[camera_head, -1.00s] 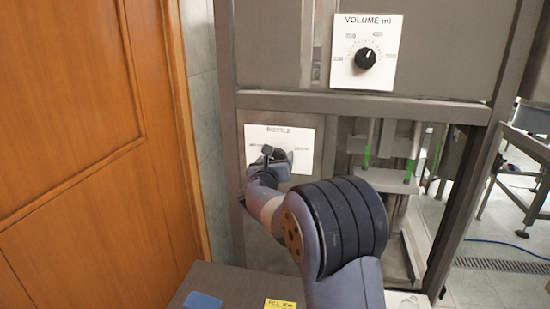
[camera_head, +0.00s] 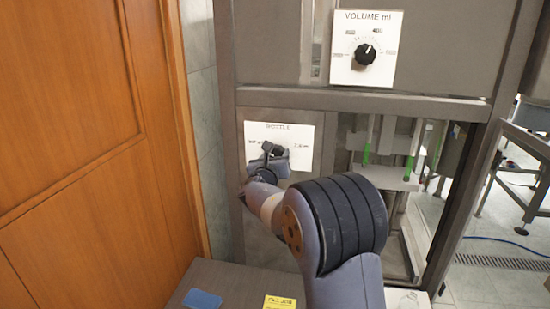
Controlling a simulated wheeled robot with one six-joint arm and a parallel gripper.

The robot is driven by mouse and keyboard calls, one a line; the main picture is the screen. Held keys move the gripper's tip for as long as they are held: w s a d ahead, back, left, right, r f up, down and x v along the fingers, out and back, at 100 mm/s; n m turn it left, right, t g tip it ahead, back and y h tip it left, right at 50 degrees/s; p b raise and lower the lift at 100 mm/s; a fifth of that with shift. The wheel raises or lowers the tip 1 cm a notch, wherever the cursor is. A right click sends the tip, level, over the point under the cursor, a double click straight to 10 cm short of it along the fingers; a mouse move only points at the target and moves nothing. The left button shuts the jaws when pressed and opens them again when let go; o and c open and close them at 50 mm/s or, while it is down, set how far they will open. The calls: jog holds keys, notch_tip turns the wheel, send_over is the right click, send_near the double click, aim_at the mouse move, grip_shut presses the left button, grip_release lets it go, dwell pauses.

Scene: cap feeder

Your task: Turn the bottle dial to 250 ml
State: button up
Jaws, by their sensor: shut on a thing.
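The bottle dial sits on a white plate marked BOTTLE (camera_head: 305,133) on the lower grey panel. My gripper (camera_head: 274,153) is at this plate, shut on the bottle dial (camera_head: 281,152). The gripper and my wrist hide most of the dial, so I cannot see where it points. Small labels show at the left and right of the plate, too blurred to read surely.
Above is a white VOLUME ml plate (camera_head: 346,74) with a black knob (camera_head: 365,54). An orange wooden door (camera_head: 70,130) stands at the left. A bay with green-marked parts (camera_head: 366,154) is at right. A blue item (camera_head: 202,300) and a yellow note (camera_head: 280,303) lie below.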

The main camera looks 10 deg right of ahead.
jog(key=shift+f, duration=0.1)
jog(key=shift+d+f+m+b, duration=0.1)
jog(key=shift+f+m+b, duration=0.05)
jog(key=shift+m+b, duration=6.7)
jog(key=shift+d+f+m+b, duration=0.1)
jog(key=shift+f+m+b, duration=0.05)
jog(key=shift+m+b, duration=6.7)
jog(key=shift+m, duration=0.4)
jog(key=o, duration=1)
jog(key=shift+r, duration=0.1)
jog(key=shift+c, duration=0.2)
